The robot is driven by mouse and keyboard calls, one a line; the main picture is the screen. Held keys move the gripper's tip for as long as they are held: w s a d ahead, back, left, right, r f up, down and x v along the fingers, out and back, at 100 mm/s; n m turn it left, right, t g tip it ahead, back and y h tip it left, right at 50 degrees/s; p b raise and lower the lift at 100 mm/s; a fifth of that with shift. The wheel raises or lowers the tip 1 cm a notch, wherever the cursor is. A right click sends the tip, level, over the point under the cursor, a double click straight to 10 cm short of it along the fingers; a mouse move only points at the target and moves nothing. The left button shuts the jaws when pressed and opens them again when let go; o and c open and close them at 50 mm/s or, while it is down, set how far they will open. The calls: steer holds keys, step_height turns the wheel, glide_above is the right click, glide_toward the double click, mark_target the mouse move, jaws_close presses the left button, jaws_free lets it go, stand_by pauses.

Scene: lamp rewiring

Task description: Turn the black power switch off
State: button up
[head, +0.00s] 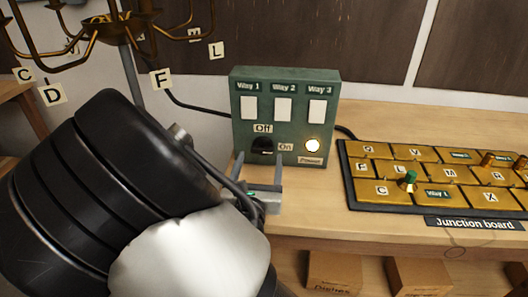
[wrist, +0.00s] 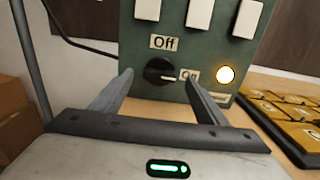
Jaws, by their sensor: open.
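The black power switch (head: 263,146) is a round knob low on the front of a green control box (head: 240,110). An "Off" label sits above it and an "On" label to its right. In the wrist view the knob (wrist: 158,71) has a pale mark that points right, toward "On". The round power lamp (head: 313,146) beside it is lit; it also glows in the wrist view (wrist: 225,75). My gripper (head: 259,166) is open in front of the box, and no object shows between its fingers. In the wrist view the knob appears between the fingertips (wrist: 157,80), apart from both.
A junction board (head: 430,214) with brass tiles and a few pegs lies on the wooden bench (head: 380,120) at right. A black cable (head: 200,106) runs into the box's left side. Cardboard boxes (head: 334,274) sit below.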

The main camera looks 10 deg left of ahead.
mark_target(262, 151)
steer(key=shift+w+a, duration=0.1)
steer(key=shift+w, duration=2)
steer(key=c, duration=1.1)
steer(key=shift+o, duration=0.2)
